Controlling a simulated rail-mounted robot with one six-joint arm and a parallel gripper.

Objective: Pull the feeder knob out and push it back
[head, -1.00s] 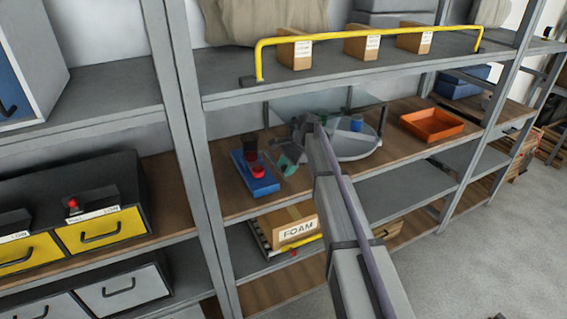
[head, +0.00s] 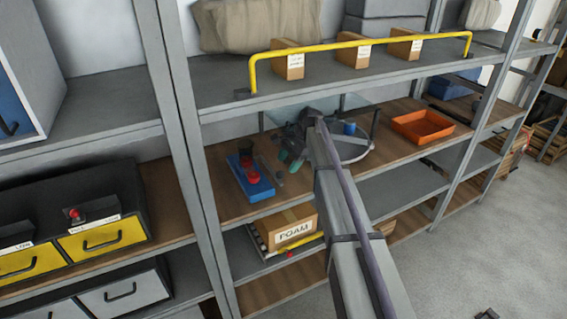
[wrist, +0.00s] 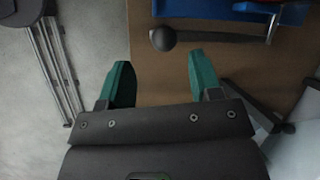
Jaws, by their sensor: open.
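The feeder is a blue base (head: 254,188) with a dark upright part and a red part on top, on the brown shelf board. A dark round knob (wrist: 163,39) on a thin rod shows in the wrist view, close to the blue feeder base (wrist: 238,12). In the head view a small dark knob (head: 280,175) shows just right of the base. My gripper (wrist: 163,78) has green fingers, spread apart and empty. The knob lies just beyond the fingertips, roughly in line with the gap, not gripped. In the head view my gripper (head: 291,161) is partly hidden by my arm.
A round grey dish with a blue item (head: 349,128) is right of my gripper. An orange tray (head: 423,127) stands further right. A yellow rail (head: 360,44) runs along the shelf above. A FOAM box (head: 291,230) is below. Yellow-fronted drawers (head: 103,239) are at left.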

